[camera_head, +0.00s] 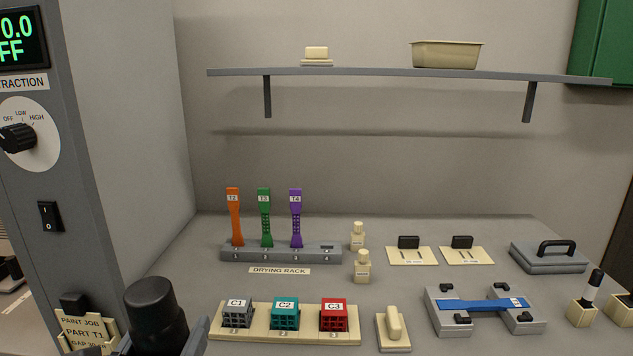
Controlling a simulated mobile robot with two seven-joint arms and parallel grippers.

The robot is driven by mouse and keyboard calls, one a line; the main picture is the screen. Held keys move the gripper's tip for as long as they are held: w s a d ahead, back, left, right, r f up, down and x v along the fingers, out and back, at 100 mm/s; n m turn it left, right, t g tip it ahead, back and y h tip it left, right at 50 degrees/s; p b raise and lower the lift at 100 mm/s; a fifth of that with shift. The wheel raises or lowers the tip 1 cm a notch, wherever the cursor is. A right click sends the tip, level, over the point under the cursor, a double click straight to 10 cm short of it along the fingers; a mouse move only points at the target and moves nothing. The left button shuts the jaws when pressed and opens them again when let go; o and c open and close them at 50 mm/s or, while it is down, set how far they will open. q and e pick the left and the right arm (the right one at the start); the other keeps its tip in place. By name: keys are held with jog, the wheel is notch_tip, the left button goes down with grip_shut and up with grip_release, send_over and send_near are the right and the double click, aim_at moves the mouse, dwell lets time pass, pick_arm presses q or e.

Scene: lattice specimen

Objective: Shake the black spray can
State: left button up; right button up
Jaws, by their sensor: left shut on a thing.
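The black spray can (152,308) stands out at the bottom left of the head view, close to the camera, with its rounded black top up. It looks roughly upright, tilted slightly. My left gripper (158,346) is shut on the can, with its grey fingers on either side at the bottom edge of the picture. The lower part of the can is hidden or out of the picture. My right gripper is not in view.
A grey cabinet (125,120) with a dial rises on the left. On the bench are a drying rack (282,253) with coloured specimens, a tray of labelled cubes (260,325), two small bottles and a blue-strip fixture (482,306). A shelf (400,73) hangs above.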

pick_arm(q)
jog(key=shift+r, duration=0.75)
jog(key=shift+f, duration=3.65)
jog(key=shift+r, duration=3.75)
notch_tip(320, 180, down, 7)
jog(key=shift+a+f, duration=0.1)
jog(key=shift+f, duration=0.1)
jog(key=shift+r, duration=0.1)
